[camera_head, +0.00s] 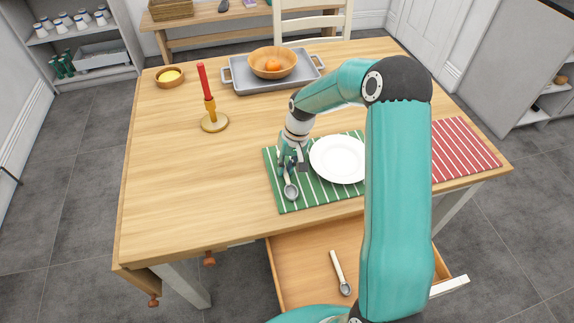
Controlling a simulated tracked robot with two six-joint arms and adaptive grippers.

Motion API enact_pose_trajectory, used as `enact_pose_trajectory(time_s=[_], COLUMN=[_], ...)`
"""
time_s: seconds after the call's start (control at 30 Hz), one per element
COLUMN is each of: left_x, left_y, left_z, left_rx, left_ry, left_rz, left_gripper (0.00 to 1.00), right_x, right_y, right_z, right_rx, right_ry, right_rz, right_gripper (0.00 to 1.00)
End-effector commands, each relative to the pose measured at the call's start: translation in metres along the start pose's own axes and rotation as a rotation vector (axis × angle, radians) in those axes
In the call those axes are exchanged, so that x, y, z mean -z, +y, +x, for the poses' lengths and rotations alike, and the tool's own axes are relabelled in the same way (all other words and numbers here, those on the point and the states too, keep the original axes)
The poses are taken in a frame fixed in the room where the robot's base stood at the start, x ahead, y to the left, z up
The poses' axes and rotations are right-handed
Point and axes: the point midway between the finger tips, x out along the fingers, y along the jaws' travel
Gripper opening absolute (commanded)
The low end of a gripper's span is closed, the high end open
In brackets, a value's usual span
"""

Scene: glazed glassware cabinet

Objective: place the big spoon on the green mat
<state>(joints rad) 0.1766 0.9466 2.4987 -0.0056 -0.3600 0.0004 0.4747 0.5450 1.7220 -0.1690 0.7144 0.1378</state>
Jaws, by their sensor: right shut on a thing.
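My right gripper (289,168) is shut on the handle of a metal spoon, the big spoon (291,191), with its bowl toward the front. The spoon is over the left part of the green striped mat (311,198), left of the white plate (339,159). I cannot tell whether the spoon touches the mat. Part of its handle is hidden by the gripper. A second spoon (340,274), with a smaller-looking bowl, lies in the open drawer. My left gripper is not in view.
The open drawer (305,262) juts out below the table's front edge. A red candle in a holder (213,122), a grey tray (245,86) with a wooden bowl (272,63) and a small bowl (170,77) stand behind. A red striped mat (465,148) lies right. The table's left side is clear.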

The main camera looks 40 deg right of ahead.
Motion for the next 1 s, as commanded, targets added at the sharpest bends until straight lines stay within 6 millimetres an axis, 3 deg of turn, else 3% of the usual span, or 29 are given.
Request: enact_pose_trajectory(time_s=[0.17,0.2,0.33,0.73,1.0], left_x=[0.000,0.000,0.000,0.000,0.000], left_y=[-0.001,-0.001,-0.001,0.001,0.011], left_z=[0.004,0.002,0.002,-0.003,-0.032], left_rx=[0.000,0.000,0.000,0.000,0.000], left_ry=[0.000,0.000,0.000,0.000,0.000], left_rz=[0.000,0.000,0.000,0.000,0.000], left_gripper=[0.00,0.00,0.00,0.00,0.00], right_x=[0.000,0.000,0.000,0.000,0.001], right_y=[0.000,0.000,0.000,-0.001,-0.002], right_z=[0.004,0.002,0.002,-0.004,-0.051], right_rx=[0.000,0.000,0.000,0.000,-0.001], right_ry=[0.000,0.000,0.000,0.000,0.002], right_rz=[-0.001,-0.001,-0.001,-0.001,-0.001], right_gripper=[0.00,0.22,0.40,0.40,0.40])
